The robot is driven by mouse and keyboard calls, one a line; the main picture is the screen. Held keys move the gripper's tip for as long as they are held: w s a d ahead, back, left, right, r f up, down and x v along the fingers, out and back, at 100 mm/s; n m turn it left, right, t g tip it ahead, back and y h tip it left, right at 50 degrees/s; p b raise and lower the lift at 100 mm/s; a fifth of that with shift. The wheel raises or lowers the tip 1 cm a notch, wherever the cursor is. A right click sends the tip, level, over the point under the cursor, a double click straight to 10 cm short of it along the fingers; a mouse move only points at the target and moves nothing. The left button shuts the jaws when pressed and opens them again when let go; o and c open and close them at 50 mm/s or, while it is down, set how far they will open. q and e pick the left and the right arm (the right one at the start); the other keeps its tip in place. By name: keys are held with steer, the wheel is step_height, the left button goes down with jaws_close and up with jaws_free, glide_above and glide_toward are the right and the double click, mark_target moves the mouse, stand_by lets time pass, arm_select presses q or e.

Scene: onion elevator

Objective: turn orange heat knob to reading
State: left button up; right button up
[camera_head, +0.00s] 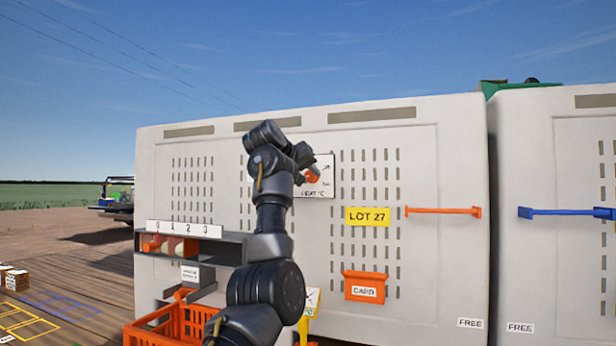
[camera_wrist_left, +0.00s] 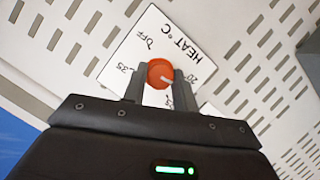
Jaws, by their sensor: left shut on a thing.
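The orange heat knob (camera_wrist_left: 160,72) sits on a white dial plate (camera_wrist_left: 128,46) marked HEAT °C, with OFF, 35, 20 and a partly hidden figure near the fingers. The plate appears turned in the left wrist view. My left gripper (camera_wrist_left: 159,84) is shut on the knob, one finger on each side. The knob's white mark points right and slightly down in that view, roughly toward the 20 side. In the head view my left gripper (camera_head: 305,166) meets the knob (camera_head: 313,177) on the plate (camera_head: 327,166), partly covering it. My right gripper is out of view.
A shelf (camera_head: 236,250) numbered 0 to 3 and an orange crate (camera_head: 140,335) are at lower left. A yellow LOT 27 label (camera_head: 367,217), orange card holder (camera_head: 365,285) and orange bar (camera_head: 443,211) are on the white panel (camera_head: 450,270) to the right.

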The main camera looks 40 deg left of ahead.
arm_select(q)
steer(key=shift+f+n+t+h+b, duration=0.3)
steer(key=shift+n+t+h, duration=0.25)
steer(key=shift+n, duration=0.55)
steer(key=o, duration=1)
steer(key=shift+a+r, duration=0.1)
steer(key=shift+s+r, duration=0.1)
